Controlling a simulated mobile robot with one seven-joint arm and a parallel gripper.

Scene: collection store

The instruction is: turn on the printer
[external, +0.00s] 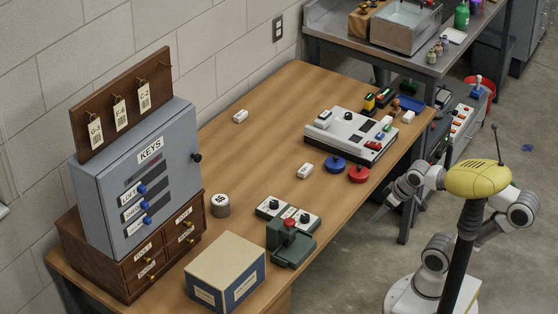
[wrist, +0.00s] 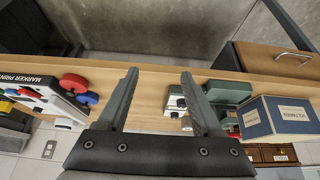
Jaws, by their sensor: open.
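The printer (external: 345,128) is a low white and dark machine at the far right end of the wooden table. It has a dark knob or lens on top and small red and green parts along its right side. In the wrist view its front edge, lettered "MARKER PRINT" (wrist: 28,78), shows at the left, partly cut off. I cannot tell which part is its power switch. My gripper (wrist: 159,74) is open and empty, its fingers apart over the table edge. In the external view it shows small beside the table's right edge, apart from the printer.
Blue (external: 335,164) and red (external: 358,174) round pieces lie before the printer. A green device (external: 290,246), a knobbed box (external: 287,213), a carton (external: 226,272) and a key cabinet (external: 140,185) stand nearer. The table's middle (external: 255,150) is mostly clear.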

